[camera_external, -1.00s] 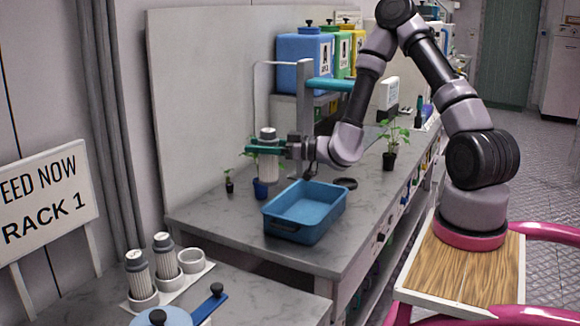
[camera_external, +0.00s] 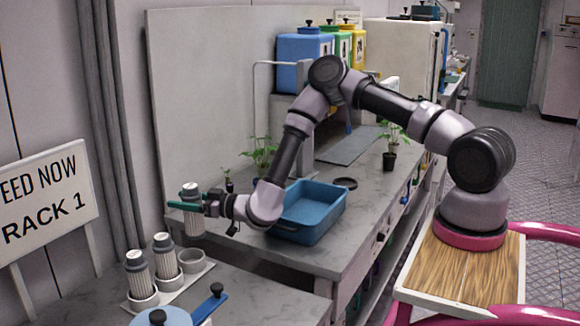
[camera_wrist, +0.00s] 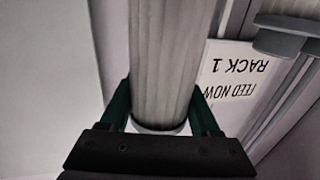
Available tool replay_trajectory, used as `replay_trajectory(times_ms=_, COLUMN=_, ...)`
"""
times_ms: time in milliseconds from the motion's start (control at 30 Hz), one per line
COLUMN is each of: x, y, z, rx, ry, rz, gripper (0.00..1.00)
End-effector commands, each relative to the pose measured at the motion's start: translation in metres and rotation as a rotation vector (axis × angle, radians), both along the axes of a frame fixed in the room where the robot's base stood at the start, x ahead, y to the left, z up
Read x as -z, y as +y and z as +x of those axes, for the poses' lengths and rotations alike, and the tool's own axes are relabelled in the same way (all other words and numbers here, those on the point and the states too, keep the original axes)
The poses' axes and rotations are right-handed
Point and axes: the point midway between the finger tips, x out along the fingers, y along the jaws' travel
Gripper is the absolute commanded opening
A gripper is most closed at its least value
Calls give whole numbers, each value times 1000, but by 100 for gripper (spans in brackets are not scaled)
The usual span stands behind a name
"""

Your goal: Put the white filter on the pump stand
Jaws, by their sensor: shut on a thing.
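My gripper (camera_external: 190,205) is shut on a white filter (camera_external: 194,222), a pale ribbed cylinder with a grey cap. The filter hangs upright near the left end of the grey bench. In the wrist view it stands between the green fingers of my gripper (camera_wrist: 163,110); the filter body (camera_wrist: 165,55) fills the middle. A low white stand (camera_external: 200,276) with round cups is on the near bench, below the held filter. Two similar filters (camera_external: 138,274) stand in its left and middle cups. The right cup (camera_external: 192,260) is empty.
A blue tray (camera_external: 318,205) lies on the grey bench behind my wrist. Potted plants (camera_external: 390,150) stand farther back. A "FEED NOW RACK 1" sign (camera_external: 45,190) is at left. A blue-handled lid (camera_external: 170,317) lies in front of the stand.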

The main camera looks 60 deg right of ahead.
Motion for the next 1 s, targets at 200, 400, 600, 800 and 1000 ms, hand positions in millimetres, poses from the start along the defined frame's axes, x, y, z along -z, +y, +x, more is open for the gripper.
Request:
replay_trajectory(times_ms=200, x=21, y=24, z=4, rx=9, ry=-1, rz=0, gripper=0)
replay_trajectory(times_ms=400, x=35, y=25, z=5, rx=12, ry=0, rz=0, gripper=0)
replay_trajectory(times_ms=600, x=58, y=25, z=4, rx=10, ry=0, rz=-1, gripper=0)
replay_trajectory(times_ms=800, x=77, y=25, z=4, rx=10, ry=-1, rz=-1, gripper=0)
replay_trajectory(times_ms=1000, x=87, y=25, z=4, rx=9, ry=-1, rz=0, gripper=0)
